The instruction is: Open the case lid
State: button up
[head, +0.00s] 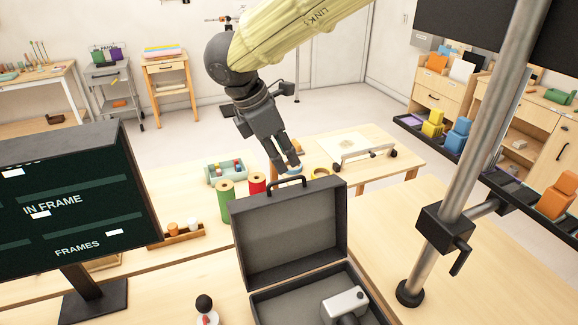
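The dark grey case (288,235) stands on the wooden table at the lower middle, its lid raised upright. The lid's inner side faces me and a black handle (287,186) sits on its top edge. A grey and white device (343,305) lies in the case's lower part, which is cut off by the bottom of the picture. My gripper (286,167) is above and behind the lid's top edge, close to the handle. Whether it touches the handle cannot be told. The gap between its fingers is hard to make out.
A dark monitor (75,205) stands at the left, and a metal pole with a clamp (445,232) rises at the right. A small figure (205,308) stands left of the case. The table right of the case is clear up to the pole.

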aim_at(287, 232)
jog(key=k, duration=1)
